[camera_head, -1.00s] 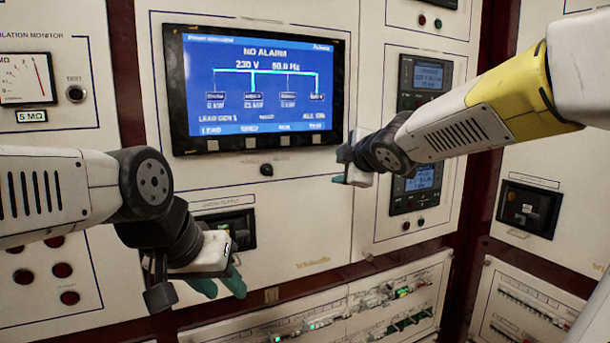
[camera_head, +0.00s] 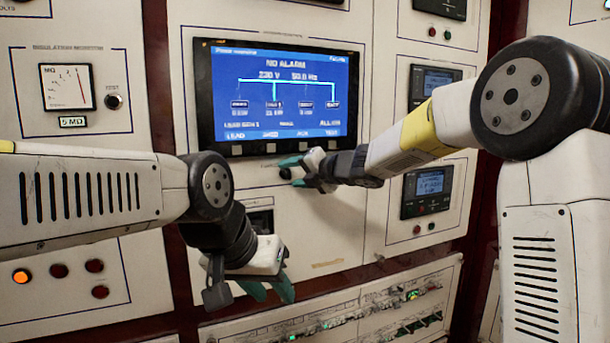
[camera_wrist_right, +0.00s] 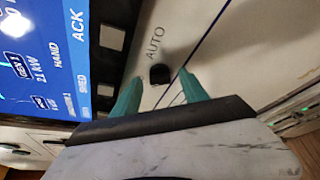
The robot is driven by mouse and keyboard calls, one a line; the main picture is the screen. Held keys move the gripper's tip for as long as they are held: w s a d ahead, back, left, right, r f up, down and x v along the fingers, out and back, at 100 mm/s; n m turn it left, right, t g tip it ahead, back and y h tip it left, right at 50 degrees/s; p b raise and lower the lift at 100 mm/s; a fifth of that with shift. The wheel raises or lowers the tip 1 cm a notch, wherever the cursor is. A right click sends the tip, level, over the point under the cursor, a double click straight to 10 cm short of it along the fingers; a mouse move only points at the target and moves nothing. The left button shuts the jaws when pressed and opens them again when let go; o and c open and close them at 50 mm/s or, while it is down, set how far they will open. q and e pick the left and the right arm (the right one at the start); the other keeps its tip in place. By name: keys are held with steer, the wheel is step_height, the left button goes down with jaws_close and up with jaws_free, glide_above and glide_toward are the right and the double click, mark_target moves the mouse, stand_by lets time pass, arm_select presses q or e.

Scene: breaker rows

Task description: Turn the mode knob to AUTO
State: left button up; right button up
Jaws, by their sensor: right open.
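The mode knob (camera_wrist_right: 160,75) is a small black knob on the white panel in the right wrist view. The label AUTO (camera_wrist_right: 155,43) is printed beside it, and HAND (camera_wrist_right: 56,54) appears on the screen side. The knob's pointer direction cannot be made out. My right gripper (camera_wrist_right: 160,80) is open, its teal fingertips on either side of the knob; contact is not visible. In the head view my right gripper (camera_head: 288,172) is just below the screen and largely covers the knob. My left gripper (camera_head: 275,296) hangs lower left, empty, its teal fingers apart.
The large screen (camera_head: 275,95) reads NO ALARM above the knob. An insulation meter (camera_head: 68,87) and an orange lit lamp (camera_head: 21,276) are at the left. A breaker row (camera_head: 400,300) runs below. Small display modules (camera_head: 428,190) stand right of my right gripper.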

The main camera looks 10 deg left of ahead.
steer(key=shift+w+a, duration=0.15)
steer(key=shift+c, duration=0.3)
jaws_close()
steer(key=shift+f, duration=0.1)
steer(key=shift+f+m+y, duration=0.1)
steer(key=shift+m+y, duration=0.5)
steer(key=shift+m, duration=0.5)
steer(key=m, duration=0.1)
steer(key=m+y, duration=0.1)
steer(key=m, duration=0.2)
steer(key=shift+w+f+t+y, duration=0.1)
steer(key=shift+f+t+y, duration=0.2)
steer(key=shift+t, duration=0.1)
steer(key=m, duration=0.2)
steer(key=m+t, duration=0.1)
steer(key=m, duration=0.1)
steer(key=m+t+y, duration=0.1)
steer(key=m, duration=0.1)
steer(key=shift+f+m, duration=0.25)
steer(key=shift+m, duration=0.15)
